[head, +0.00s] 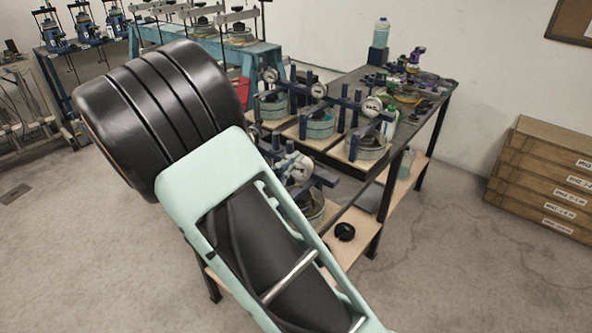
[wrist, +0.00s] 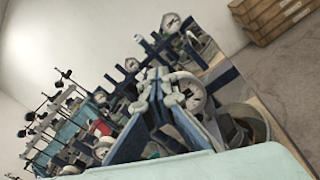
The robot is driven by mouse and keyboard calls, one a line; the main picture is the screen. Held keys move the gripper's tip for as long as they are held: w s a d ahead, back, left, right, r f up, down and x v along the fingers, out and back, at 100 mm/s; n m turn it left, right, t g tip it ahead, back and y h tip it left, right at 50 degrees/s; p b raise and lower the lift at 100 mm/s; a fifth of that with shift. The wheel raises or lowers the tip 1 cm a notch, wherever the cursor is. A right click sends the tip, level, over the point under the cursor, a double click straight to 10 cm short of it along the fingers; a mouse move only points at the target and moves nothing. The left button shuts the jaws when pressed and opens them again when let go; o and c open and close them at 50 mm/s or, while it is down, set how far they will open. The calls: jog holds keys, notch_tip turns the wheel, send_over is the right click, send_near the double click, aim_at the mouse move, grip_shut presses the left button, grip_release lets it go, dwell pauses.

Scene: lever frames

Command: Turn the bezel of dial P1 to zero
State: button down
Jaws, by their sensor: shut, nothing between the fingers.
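Several round white dial gauges sit on dark blue stands over round, grey-green bases on the bench. The nearest dial (head: 301,171) is partly covered by pale parts and my arm in the head view. Others are a right dial (head: 372,106), a middle dial (head: 318,90) and a back dial (head: 270,75). No label reading P1 is legible, and the needles are too small to read. In the wrist view my gripper (wrist: 158,76) is shut and empty, its fingertips just left of the near dial (wrist: 191,93). Whether they touch it is unclear.
The bench (head: 418,140) has a lower wooden shelf with a black round object (head: 345,232). A bottle (head: 380,33) and small tools crowd its far end. A blue-green bench (head: 160,40) stands behind; stacked wooden boxes (head: 545,180) stand right. The floor between is clear.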

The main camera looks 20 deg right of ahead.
jog(key=shift+s+d, duration=0.15)
jog(key=shift+d, duration=0.35)
jog(key=shift+s+d+f+b, duration=1)
jog(key=shift+f+b, duration=0.1)
jog(key=shift+b, duration=0.35)
jog(key=shift+a, duration=0.15)
dwell(0.3)
jog(key=shift+s+r, duration=0.2)
jog(key=v, duration=0.5)
jog(key=shift+s+a, duration=0.15)
jog(key=shift+s, duration=0.2)
